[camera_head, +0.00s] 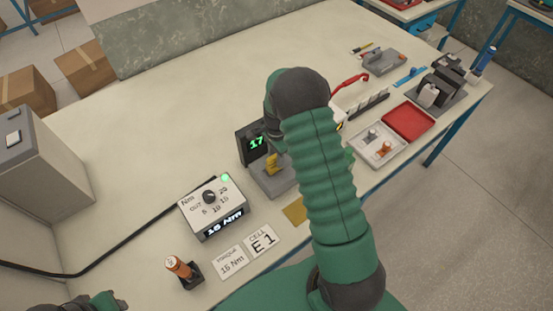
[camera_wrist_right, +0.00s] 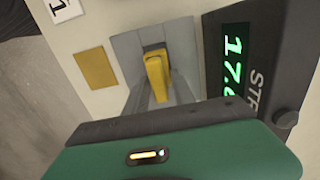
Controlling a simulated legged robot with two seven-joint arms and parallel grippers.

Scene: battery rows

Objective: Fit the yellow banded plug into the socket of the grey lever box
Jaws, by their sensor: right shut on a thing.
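My right arm covers the middle of the head view. In the right wrist view its gripper (camera_wrist_right: 158,84) is shut on a yellow piece (camera_wrist_right: 156,72) at a grey block (camera_wrist_right: 126,47). The yellow piece also shows in the head view (camera_head: 271,162); I cannot make out a band on it. The block (camera_head: 270,184) stands beside a dark display unit (camera_head: 253,146) reading 17. A red lever (camera_head: 351,81) shows beyond my arm; its base is mostly hidden, so I cannot see a socket there. My left gripper (camera_head: 103,302) barely shows at the bottom left edge.
A dial box (camera_head: 211,205) stands left of my arm, with an orange cylinder (camera_head: 178,266) in a dark holder nearby. A red-and-white tray (camera_head: 408,122), a dark rack (camera_head: 442,94) and a grey fixture (camera_head: 382,62) stand right.

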